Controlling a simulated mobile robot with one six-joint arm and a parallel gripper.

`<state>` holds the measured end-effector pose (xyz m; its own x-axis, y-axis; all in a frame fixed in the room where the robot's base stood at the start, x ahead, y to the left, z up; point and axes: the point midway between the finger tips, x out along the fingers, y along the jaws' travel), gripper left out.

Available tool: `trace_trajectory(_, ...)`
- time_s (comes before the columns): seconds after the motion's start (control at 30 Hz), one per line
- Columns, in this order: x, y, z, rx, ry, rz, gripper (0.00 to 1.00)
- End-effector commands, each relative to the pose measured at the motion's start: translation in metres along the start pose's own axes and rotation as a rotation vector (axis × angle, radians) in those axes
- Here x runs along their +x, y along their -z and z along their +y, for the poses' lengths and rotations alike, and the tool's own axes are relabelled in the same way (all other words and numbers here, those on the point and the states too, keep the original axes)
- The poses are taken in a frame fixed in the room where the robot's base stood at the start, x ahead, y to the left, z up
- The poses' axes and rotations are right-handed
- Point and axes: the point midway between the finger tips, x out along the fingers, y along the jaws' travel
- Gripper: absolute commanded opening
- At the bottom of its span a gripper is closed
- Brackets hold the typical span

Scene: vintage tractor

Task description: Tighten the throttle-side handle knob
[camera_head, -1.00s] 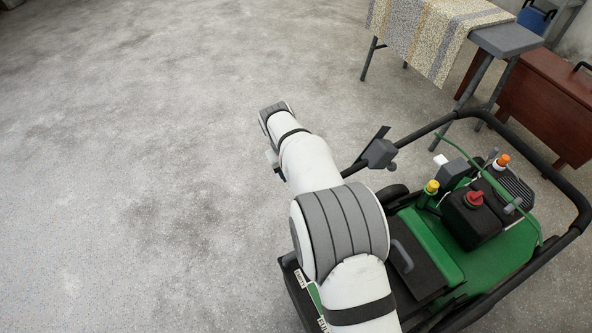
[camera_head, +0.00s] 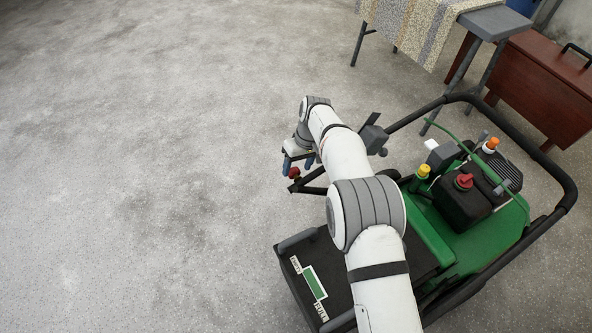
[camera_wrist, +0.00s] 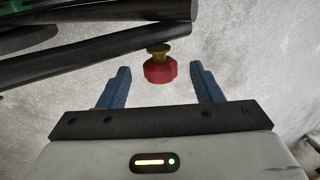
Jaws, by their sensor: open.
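The handle knob (camera_wrist: 160,70) is red with a brass-coloured stem, and the wrist view shows it beside a black handle tube (camera_wrist: 90,55). In the head view the red knob (camera_head: 294,173) is small, near the end of the black handle bar. My gripper (camera_wrist: 160,88) is open with two blue fingers. In the wrist view the knob lies between the fingers' lines, near their tips, with clear gaps on both sides. In the head view my gripper (camera_head: 298,163) is right at the knob. Whether the knob is loose cannot be seen.
The green machine (camera_head: 475,220) stands at the right inside its black tube frame, with a red cap (camera_head: 464,181) and an orange cap (camera_head: 491,144) on top. A cloth-covered table (camera_head: 430,30) and a brown cabinet (camera_head: 545,85) stand behind. The floor at left is clear.

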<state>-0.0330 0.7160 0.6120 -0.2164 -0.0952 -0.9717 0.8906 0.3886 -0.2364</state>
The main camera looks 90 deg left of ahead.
Motion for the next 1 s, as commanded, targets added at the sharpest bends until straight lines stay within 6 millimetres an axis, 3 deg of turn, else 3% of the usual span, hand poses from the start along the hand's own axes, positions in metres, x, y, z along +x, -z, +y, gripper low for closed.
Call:
trace_trajectory(0.2, 0.022, 0.000, 0.000, 0.000, -0.001, 0.000, 0.59)
trace_trajectory(0.5, 0.025, 0.000, 0.000, 0.000, -0.001, 0.001, 0.59)
trace_trajectory(1.0, 0.025, 0.000, 0.000, 0.000, -0.001, 0.001, 0.19)
